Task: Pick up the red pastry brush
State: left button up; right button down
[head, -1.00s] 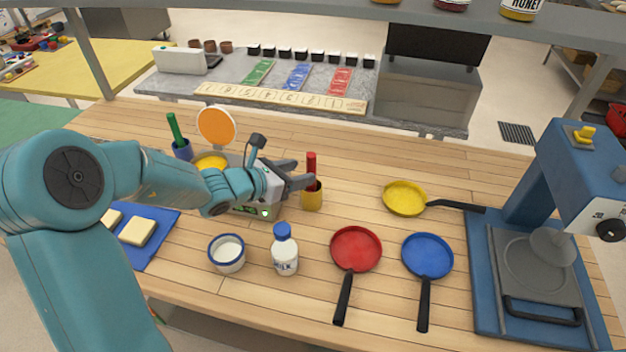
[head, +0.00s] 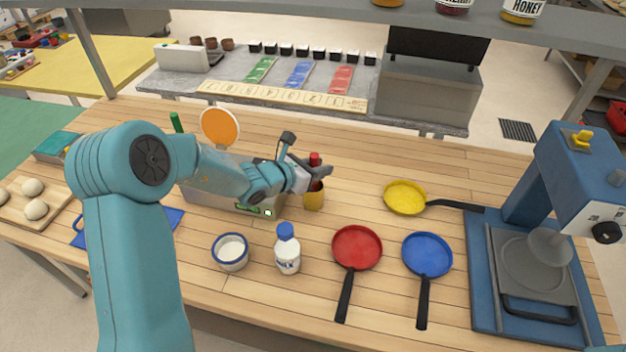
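My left gripper (head: 318,178) is at the handle, just above the cup rim. Its fingers look spread, with one crossing in front of the handle and red showing above and below it. Whether the fingers touch the handle is hard to see. My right gripper is not in view.
A grey box with a small lit display (head: 267,212) stands left of the cup. A milk bottle (head: 288,254) and white bowl (head: 230,252) are in front. Red (head: 357,247), blue (head: 427,254) and yellow (head: 404,197) pans lie to the right. A shelf (head: 330,10) crosses overhead.

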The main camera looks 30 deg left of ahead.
pick_arm(q)
jog(key=shift+f, duration=0.15)
grip_shut()
notch_tip(320, 180, up, 20)
jog(key=p, duration=0.5)
jog(key=shift+o, duration=1.5)
grip_release()
jog(key=shift+w, duration=0.1)
grip_shut()
